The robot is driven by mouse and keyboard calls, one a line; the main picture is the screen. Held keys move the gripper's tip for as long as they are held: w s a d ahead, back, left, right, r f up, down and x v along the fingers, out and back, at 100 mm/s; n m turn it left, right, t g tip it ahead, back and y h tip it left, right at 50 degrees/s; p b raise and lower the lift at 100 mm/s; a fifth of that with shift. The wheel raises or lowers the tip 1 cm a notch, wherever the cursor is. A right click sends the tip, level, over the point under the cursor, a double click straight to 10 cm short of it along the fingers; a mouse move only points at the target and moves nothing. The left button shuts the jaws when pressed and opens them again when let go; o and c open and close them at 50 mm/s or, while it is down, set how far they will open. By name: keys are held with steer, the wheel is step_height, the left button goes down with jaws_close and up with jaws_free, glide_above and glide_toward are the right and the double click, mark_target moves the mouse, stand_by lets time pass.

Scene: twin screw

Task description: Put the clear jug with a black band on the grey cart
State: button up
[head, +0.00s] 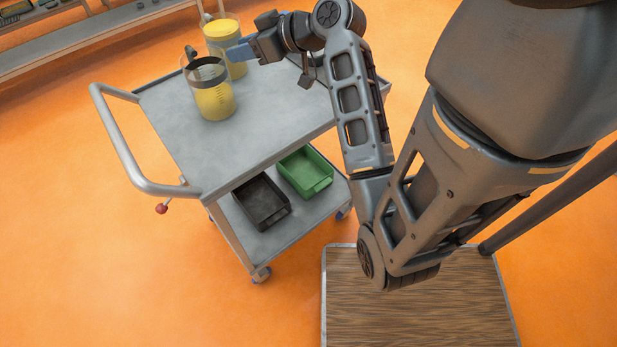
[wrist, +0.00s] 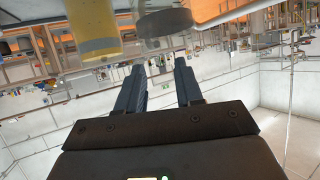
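The clear jug with a black band (head: 213,100) stands upright on the top shelf of the grey cart (head: 175,142), with yellow contents in its lower part. A second clear jug with a yellow top (head: 222,30) stands just behind it. My gripper (head: 236,52) is beside the second jug, to the right of and behind the banded one. Its blue fingers overlap the second jug in the head view; whether they touch it I cannot tell. In the wrist view my gripper (wrist: 159,68) shows two fingers apart with nothing between them. A yellow jug part shows there at upper left.
The cart's lower shelf holds a black bin (head: 262,203) and a green bin (head: 305,172). A tubular handle (head: 120,150) is at the cart's left. A wood-topped surface (head: 420,310) is at lower right. The cart's top is clear in front of the jugs.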

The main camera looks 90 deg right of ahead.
steer(key=a+f, duration=0.5)
steer(key=a, duration=0.6)
steer(key=a+f, duration=0.5)
steer(key=a, duration=0.6)
steer(key=s+a+r+n+t+y, duration=0.1)
steer(key=s+a+r+n+y, duration=0.1)
steer(key=s+a, duration=0.5)
steer(key=s+a+r+n+t+y, duration=0.1)
steer(key=s+a+r+n+y, duration=0.1)
steer(key=s+a+r, duration=0.3)
steer(key=shift+s+a+r+n+t, duration=0.3)
steer(key=shift+s+a, duration=0.6)
steer(key=shift+a, duration=0.2)
steer(key=shift+a, duration=0.1)
